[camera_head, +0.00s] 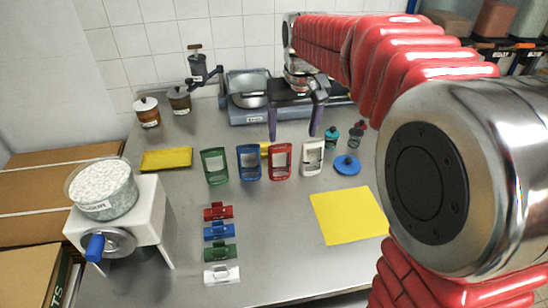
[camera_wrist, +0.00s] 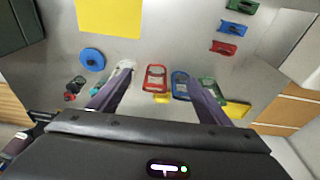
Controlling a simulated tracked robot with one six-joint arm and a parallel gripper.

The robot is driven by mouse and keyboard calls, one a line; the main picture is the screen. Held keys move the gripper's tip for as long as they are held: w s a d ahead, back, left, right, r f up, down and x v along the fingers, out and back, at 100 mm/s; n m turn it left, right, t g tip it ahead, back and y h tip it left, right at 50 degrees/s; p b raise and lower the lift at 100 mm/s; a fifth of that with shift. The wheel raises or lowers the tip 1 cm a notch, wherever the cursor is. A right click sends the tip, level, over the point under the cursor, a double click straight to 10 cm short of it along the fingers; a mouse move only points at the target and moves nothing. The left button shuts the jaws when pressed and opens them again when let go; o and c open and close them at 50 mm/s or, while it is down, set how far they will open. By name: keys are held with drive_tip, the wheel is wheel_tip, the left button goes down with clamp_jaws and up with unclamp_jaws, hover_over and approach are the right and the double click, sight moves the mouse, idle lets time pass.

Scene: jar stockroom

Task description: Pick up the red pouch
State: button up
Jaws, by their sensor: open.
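The red pouch (camera_head: 280,175) has a clear window and stands on the grey steel table, in a row between a blue pouch (camera_head: 249,176) and a white pouch (camera_head: 313,170). It also shows in the wrist view (camera_wrist: 156,69), between my fingers in the picture. My gripper (camera_head: 293,133) is open and empty, fingers pointing down, above and apart from the row. In the wrist view its dark purple fingers (camera_wrist: 159,78) spread wide, overlapping the white and blue pouches in the picture.
A green pouch (camera_head: 214,168) ends the row at left. Several coloured clips (camera_head: 219,231) lie in front. A yellow mat (camera_head: 347,216) lies at right, beside a blue lid (camera_head: 347,165). A scale (camera_head: 247,116) stands behind, and a white dispenser (camera_head: 148,208) at left.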

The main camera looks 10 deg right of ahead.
drive_tip(key=w+f+g, duration=0.1)
drive_tip(key=w+f, duration=0.5)
drive_tip(key=w, duration=0.3)
drive_tip(key=g, duration=0.1)
hover_over(281, 153)
drive_tip(key=w, duration=0.2)
wheel_tip(281, 153, down, 6)
drive_tip(key=shift+s+d+f, duration=0.1)
drive_tip(key=shift+s, duration=0.05)
drive_tip(key=shift+f, duration=4.35)
drive_tip(key=shift+s+f, duration=0.1)
drive_tip(key=shift+f, duration=2.5)
